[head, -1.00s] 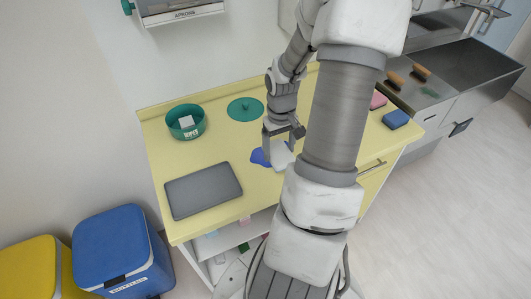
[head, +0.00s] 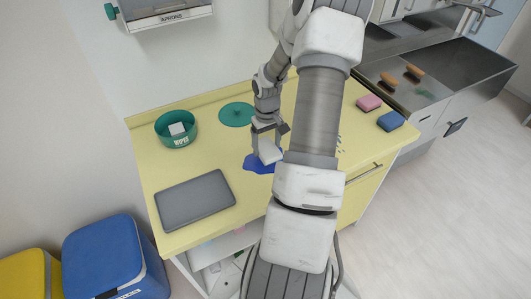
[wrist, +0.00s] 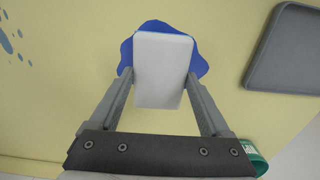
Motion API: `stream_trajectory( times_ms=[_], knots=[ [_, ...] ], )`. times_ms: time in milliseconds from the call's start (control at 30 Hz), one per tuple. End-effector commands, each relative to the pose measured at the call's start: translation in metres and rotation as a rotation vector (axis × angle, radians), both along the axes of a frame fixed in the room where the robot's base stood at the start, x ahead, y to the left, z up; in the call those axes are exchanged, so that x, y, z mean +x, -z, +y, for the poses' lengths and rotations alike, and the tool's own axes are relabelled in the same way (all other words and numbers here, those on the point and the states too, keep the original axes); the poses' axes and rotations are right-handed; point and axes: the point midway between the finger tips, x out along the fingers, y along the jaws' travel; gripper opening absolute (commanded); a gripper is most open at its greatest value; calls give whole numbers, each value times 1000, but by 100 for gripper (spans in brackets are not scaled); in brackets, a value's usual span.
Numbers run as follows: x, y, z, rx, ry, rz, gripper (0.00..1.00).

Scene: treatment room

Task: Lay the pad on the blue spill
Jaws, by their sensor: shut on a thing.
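The white pad (wrist: 163,70) is held between the two fingers of my gripper (wrist: 160,95) in the wrist view. The pad also shows in the head view (head: 270,153), below my gripper (head: 268,140). The blue spill (wrist: 127,50) lies on the yellow worktop and shows around the far end and sides of the pad. In the head view the spill (head: 255,165) shows just left of and below the pad. The pad overlaps the spill in both views; I cannot tell whether it touches the surface.
A grey tray (head: 195,200) lies at the front left. A green tub (head: 177,129) with a white piece inside and a green lid (head: 236,114) stand behind it. A pink sponge (head: 369,103) and a blue sponge (head: 391,121) lie at the right. Pale blue drops (wrist: 8,40) mark the worktop.

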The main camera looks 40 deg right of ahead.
Motion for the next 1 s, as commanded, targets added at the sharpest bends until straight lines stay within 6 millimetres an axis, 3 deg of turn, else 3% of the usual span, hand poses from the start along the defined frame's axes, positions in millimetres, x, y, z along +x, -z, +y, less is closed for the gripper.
stream_trajectory(
  times_ms=[167,433,833,867,933,1000],
  knots=[
    [5,8,1,0,0,1,21],
    [4,42,2,2,-1,2,21],
    [4,48,2,0,0,0,21],
    [4,46,1,0,0,0,86],
    [4,46,1,0,0,0,99],
    [4,46,1,0,0,0,100]
  ],
)
